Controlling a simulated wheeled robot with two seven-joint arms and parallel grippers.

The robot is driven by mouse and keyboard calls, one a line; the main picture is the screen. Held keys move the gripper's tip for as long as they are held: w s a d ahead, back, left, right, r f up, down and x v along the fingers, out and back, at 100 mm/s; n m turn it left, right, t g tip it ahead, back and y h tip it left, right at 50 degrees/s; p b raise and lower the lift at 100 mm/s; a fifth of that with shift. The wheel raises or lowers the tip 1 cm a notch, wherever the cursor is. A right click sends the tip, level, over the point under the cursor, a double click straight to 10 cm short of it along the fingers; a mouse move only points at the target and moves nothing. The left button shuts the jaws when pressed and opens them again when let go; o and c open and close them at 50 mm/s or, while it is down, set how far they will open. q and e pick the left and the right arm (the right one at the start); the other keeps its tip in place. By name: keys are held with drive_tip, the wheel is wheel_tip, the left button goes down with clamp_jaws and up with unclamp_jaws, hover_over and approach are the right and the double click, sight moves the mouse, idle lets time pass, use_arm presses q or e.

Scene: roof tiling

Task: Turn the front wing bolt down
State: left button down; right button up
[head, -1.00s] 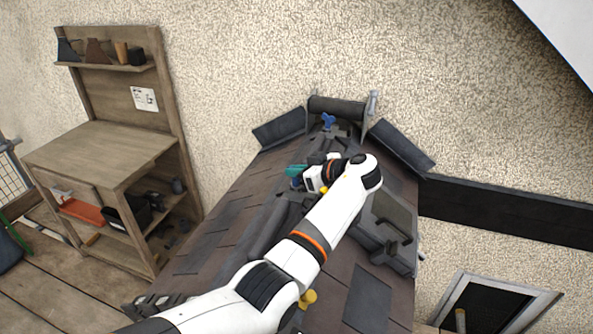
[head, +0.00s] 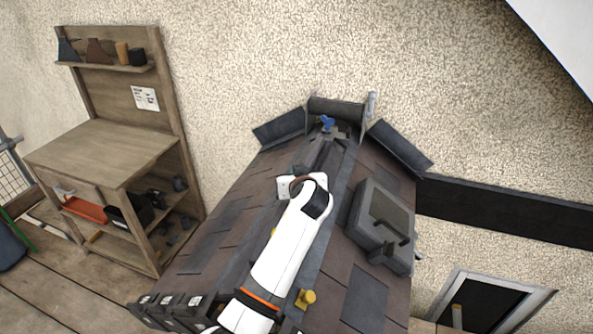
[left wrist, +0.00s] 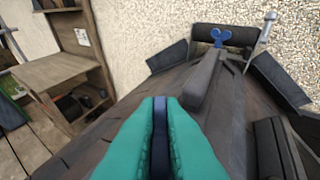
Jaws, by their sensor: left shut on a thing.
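My left gripper (left wrist: 161,104) has teal fingers, shut on a narrow dark blue piece (left wrist: 160,145). It looks like the wing of the front wing bolt, but only a strip shows between the fingers. In the head view my white arm hides these fingers and whatever they hold. A second blue wing bolt (head: 327,123) stands upright at the far end of the roof ridge. It also shows in the left wrist view (left wrist: 219,37), well ahead of my fingers. My right gripper is in neither view.
A dark ridge piece (left wrist: 205,79) lies along the ridge ahead of my fingers. A yellow knob (head: 306,298) is beside my arm. A wooden workbench (head: 100,150) stands at the left.

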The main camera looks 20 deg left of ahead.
use_arm(q)
drive_tip(key=m+h+p, duration=0.1)
drive_tip(key=r+m+t+h+p, duration=0.1)
drive_tip(key=m+h+p, duration=0.2)
drive_tip(key=h, duration=0.1)
drive_tip(key=shift+w+a+r+m+t+p, duration=0.15)
drive_tip(key=shift+a+r+m+t+p, duration=0.15)
drive_tip(key=shift+r+p, duration=0.05)
drive_tip(key=shift+f+m+h+p, duration=0.15)
drive_tip(key=shift+m+h+p, duration=0.25)
drive_tip(key=shift+m+h, duration=0.55)
drive_tip(key=shift+w+f+m+h, duration=0.1)
drive_tip(key=shift+f+m+h, duration=0.1)
drive_tip(key=shift+m+h, duration=0.6)
drive_tip(key=shift+m+g+h+b, duration=0.5)
drive_tip(key=shift+m+h+b, duration=0.35)
drive_tip(key=shift+h+b, duration=0.25)
drive_tip(key=shift+d+h, duration=0.1)
drive_tip(key=shift+h, duration=0.35)
drive_tip(key=shift+r+m, duration=0.1)
drive_tip(key=shift+m, duration=0.2)
drive_tip(key=c, duration=1.6)
unclamp_jaws()
drive_tip(key=shift+o, duration=0.3)
drive_tip(key=shift+d+f, duration=0.1)
drive_tip(key=shift+f, duration=0.15)
